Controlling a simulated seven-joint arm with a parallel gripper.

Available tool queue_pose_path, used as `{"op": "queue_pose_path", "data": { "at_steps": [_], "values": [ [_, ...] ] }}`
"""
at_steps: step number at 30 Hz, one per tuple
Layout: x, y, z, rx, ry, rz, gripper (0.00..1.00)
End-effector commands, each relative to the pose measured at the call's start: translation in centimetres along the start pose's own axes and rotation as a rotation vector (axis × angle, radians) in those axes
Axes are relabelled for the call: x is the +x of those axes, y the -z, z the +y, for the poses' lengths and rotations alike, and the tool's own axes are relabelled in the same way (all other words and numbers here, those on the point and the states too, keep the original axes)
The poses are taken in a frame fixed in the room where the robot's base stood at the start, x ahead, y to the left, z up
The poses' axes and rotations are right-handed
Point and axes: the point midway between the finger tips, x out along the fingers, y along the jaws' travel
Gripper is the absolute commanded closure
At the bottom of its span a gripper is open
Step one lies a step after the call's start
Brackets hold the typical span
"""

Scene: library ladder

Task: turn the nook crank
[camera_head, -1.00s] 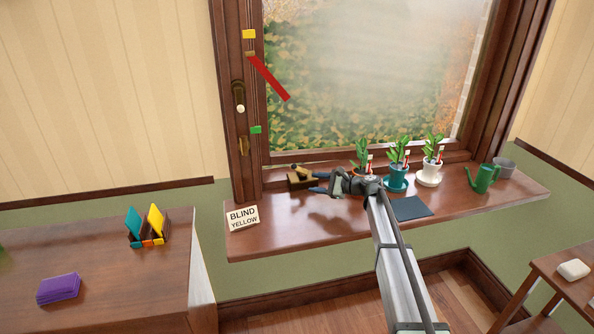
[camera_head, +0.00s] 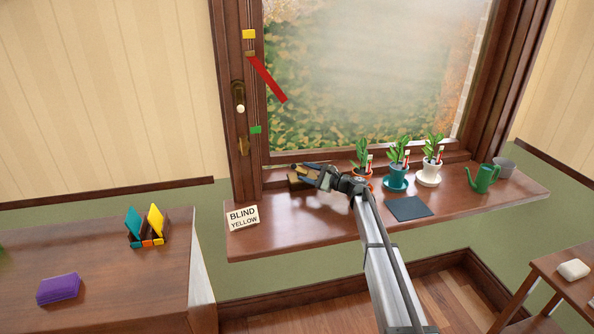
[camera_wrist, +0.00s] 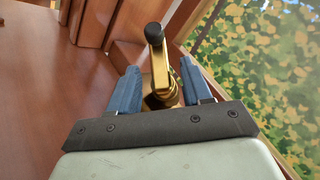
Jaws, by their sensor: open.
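The brass crank (camera_wrist: 159,68) has a black knob (camera_wrist: 155,32) at the end of its arm. In the head view, the crank (camera_head: 297,177) sits at the left of the windowsill against the frame, partly hidden by my gripper. My gripper (camera_wrist: 158,80) is open, with one blue finger on each side of the crank in the wrist view. The knob end lies beyond the fingertips. I cannot tell whether either finger touches the brass. In the head view, my gripper (camera_head: 314,172) is low over the sill, right beside the crank.
A "BLIND YELLOW" card (camera_head: 243,217) stands at the sill's left front. Several potted plants, including one in a teal pot (camera_head: 396,182), stand right of my gripper. A red strip (camera_head: 267,78) slants by yellow and green markers.

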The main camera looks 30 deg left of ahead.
Motion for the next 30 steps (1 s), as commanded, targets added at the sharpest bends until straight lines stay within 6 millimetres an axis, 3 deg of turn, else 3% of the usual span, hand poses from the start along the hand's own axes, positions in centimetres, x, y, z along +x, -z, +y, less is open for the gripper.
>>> {"op": "queue_pose_path", "data": {
  "at_steps": [3, 9, 23, 30],
  "values": [
    [2.0, 0.1, -0.1, 0.000, -0.001, -0.001, 0.51],
    [3.9, 0.1, -0.1, 0.000, 0.000, 0.000, 0.51],
    [4.7, 0.0, 0.0, 0.000, 0.000, 0.000, 0.51],
    [4.7, 0.0, 0.0, 0.000, 0.000, 0.000, 0.74]
  ]
}}
